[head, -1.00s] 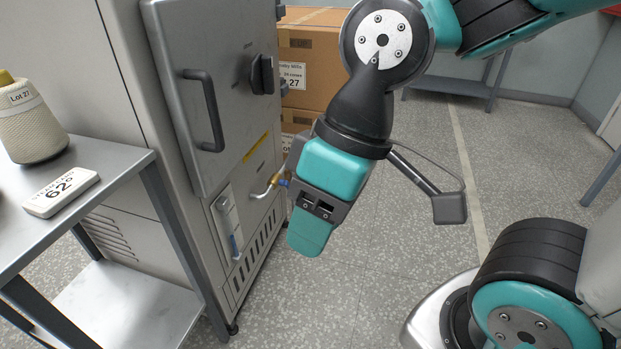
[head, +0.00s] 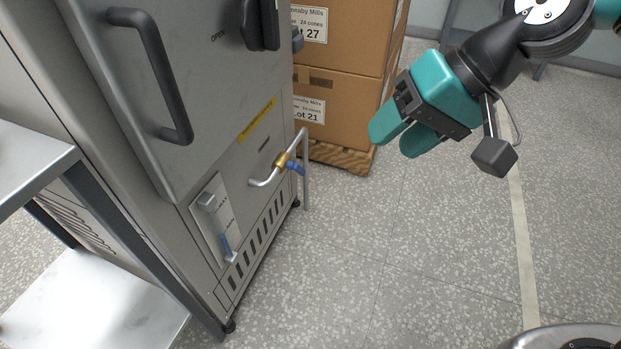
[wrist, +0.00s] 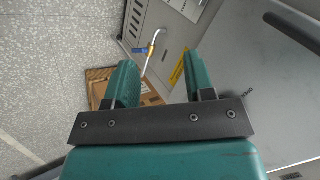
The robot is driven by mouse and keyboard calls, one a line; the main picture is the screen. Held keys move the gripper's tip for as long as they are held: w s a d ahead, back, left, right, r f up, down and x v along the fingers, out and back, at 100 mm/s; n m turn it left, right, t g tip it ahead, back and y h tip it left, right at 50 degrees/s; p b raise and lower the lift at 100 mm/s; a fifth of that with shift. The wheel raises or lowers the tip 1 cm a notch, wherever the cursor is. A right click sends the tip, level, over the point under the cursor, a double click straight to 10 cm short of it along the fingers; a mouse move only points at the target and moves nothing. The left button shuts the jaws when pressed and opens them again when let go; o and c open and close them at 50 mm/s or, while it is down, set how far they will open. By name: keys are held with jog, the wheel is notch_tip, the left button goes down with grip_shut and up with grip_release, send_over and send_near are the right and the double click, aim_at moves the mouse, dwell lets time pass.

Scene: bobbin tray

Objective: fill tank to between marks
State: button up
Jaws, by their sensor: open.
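The steel cabinet (head: 170,95) stands at the left of the head view. Low on its front is a gauge panel (head: 213,218) with a clear tube and blue at its lower part; the marks are too small to read. Beside it a bent metal pipe with a brass valve (head: 281,161) and a blue handle (head: 296,168) sticks out. The valve also shows in the wrist view (wrist: 151,45). My gripper (head: 392,140) is open and empty, right of the valve and apart from it. In the wrist view its fingers (wrist: 165,85) are spread.
Stacked cardboard boxes (head: 338,104) stand on a wooden pallet (head: 340,157) behind the cabinet. A metal table (head: 35,160) with a lower shelf is at the left. The cabinet door has a long dark handle (head: 160,80). Speckled floor (head: 370,260) in front is clear.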

jog(key=w+a+f+m+t+y+b, duration=0.25)
jog(key=w+f+m+b, duration=0.7)
jog(key=w+f, duration=0.85)
jog(key=m+t+y+b, duration=0.3)
jog(key=m+t+b, duration=0.1)
jog(key=m+b, duration=0.5)
send_near(303, 171)
jog(key=shift+m, duration=0.45)
jog(key=b+x, duration=0.6)
jog(key=x, duration=0.3)
jog(key=shift+w+a+f, duration=0.1)
jog(key=shift+a+f, duration=0.2)
jog(key=shift+w+a+b, duration=0.35)
jog(key=shift+a+b, duration=0.05)
jog(key=shift+a, duration=0.1)
grip_shut()
